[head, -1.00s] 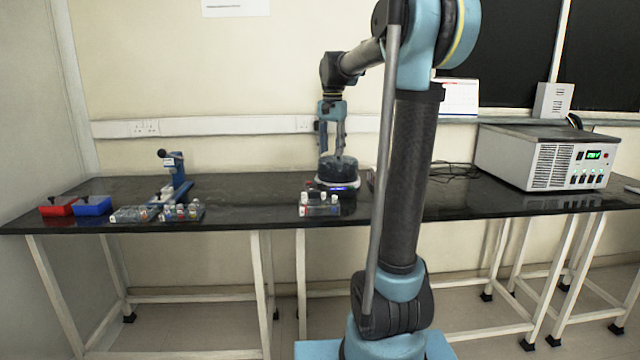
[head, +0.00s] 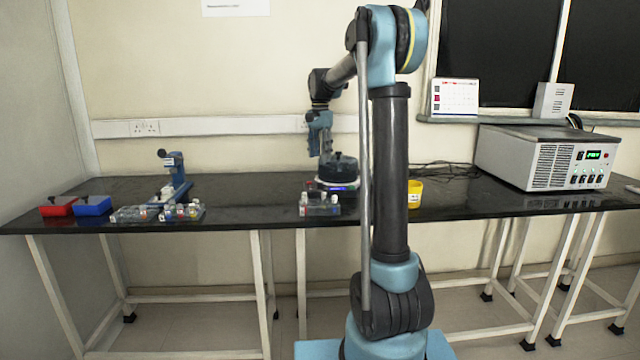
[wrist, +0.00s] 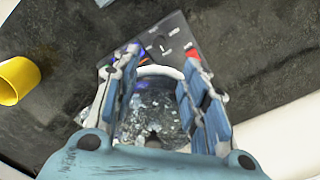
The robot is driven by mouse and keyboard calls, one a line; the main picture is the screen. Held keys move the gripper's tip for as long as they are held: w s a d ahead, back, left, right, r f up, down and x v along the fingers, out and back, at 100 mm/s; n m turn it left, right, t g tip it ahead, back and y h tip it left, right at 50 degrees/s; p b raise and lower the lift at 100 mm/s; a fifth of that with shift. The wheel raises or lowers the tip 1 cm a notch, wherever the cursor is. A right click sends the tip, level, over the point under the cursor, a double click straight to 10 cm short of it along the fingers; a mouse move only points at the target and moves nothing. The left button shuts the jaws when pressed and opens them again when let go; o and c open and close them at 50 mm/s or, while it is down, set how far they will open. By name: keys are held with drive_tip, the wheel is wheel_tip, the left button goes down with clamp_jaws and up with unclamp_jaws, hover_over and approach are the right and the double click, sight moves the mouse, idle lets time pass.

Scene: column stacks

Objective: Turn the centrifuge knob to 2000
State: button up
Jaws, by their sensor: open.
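The centrifuge (head: 344,170) stands on the black bench in the head view, with a dark domed top and a blue light low on its front. My gripper (head: 326,148) is just above and beside its dome, pointing down. In the wrist view the fingers of my gripper (wrist: 157,68) are open and apart, with nothing held between them. The centrifuge's clear round top (wrist: 150,108) shows between the fingers. Its dark control panel (wrist: 165,43), with small white markings, lies past the fingertips. I cannot make out the knob or its setting.
A yellow cup (head: 415,193) stands right of the centrifuge. A tube rack (head: 320,206) sits close in front of it. Red (head: 58,206) and blue (head: 93,205) boxes and more racks are at the left. A power unit (head: 545,158) stands at the right.

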sight(320, 183)
wheel_tip(320, 183, down, 12)
drive_tip(key=shift+r, duration=0.15)
idle(0.3)
clamp_jaws()
